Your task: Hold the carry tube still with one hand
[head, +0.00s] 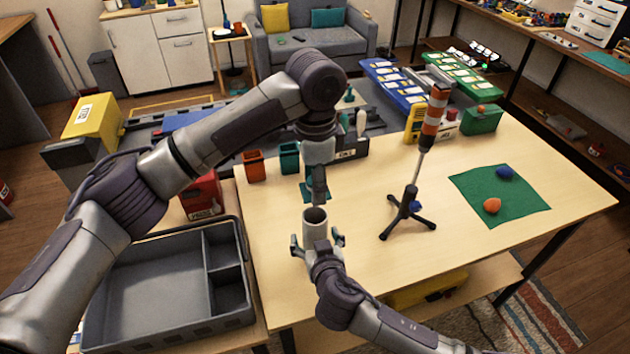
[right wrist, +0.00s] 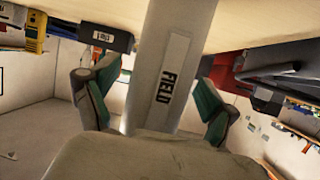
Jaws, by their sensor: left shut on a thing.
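The carry tube (head: 315,222) is a pale grey upright cylinder with an open top, near the table's front left. In the right wrist view the tube (right wrist: 176,50) bears a label reading FIELD. My right gripper (head: 317,243) is low at the tube, its fingers open on either side. In the right wrist view my right gripper (right wrist: 160,100) shows both teal finger pads apart from the tube, with gaps on each side. My left gripper (head: 318,195) points down just above and behind the tube's mouth. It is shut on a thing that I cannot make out.
A tripod with an orange-and-white sock (head: 408,210) stands right of the tube. A green mat (head: 520,210) with an orange and a blue lump lies farther right. A grey divided tray (head: 150,295) is at the left. Orange (head: 254,166) and teal cups (head: 289,158) stand behind.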

